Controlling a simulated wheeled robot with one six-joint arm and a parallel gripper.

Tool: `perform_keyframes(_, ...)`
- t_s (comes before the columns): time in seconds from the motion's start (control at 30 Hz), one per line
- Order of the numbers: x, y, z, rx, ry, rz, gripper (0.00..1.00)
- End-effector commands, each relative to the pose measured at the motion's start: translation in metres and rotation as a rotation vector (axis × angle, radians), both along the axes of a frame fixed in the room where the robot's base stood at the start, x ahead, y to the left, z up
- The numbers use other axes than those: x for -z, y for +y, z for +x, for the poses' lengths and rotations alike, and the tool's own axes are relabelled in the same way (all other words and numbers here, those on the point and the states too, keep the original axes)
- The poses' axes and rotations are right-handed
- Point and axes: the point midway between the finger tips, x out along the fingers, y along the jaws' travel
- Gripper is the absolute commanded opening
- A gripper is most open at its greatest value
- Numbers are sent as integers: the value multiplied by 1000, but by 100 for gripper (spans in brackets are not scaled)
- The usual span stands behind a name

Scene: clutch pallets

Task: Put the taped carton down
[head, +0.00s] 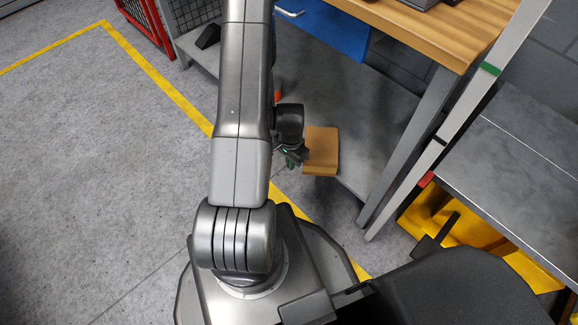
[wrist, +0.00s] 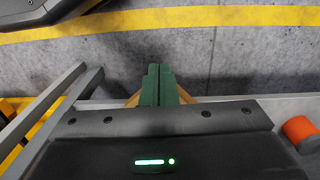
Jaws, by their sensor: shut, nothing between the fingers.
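A plain brown carton (head: 321,150) is at the front edge of the grey lower shelf of the workbench, just right of my gripper. I cannot make out tape on it. My gripper (head: 291,160) is close beside its left side in the head view, and I cannot tell whether they touch. In the wrist view, the green fingers of my gripper (wrist: 158,84) are shut together with nothing between them. Small brown parts of the carton (wrist: 186,95) show on both sides of the fingers; the rest is hidden behind my gripper.
The grey lower shelf (head: 372,112) has free room behind the carton. The wooden bench top (head: 440,32) and a blue drawer (head: 325,25) are above it. A slanted metal leg (head: 412,150) stands to the right. A yellow bin (head: 455,222) is lower right. An orange spool-like object (wrist: 301,131) is near.

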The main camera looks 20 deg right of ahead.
Motion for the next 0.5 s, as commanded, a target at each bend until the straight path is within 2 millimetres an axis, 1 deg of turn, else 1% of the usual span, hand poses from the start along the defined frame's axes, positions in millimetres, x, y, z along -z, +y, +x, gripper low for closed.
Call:
perform_keyframes(0.07,-3,-6,0,23,-28,-9,0)
perform_keyframes(0.17,4,-7,0,28,-35,-12,0)
perform_keyframes(0.27,20,-6,0,26,-32,-11,0)
perform_keyframes(0.5,72,-5,0,25,-30,-9,0)
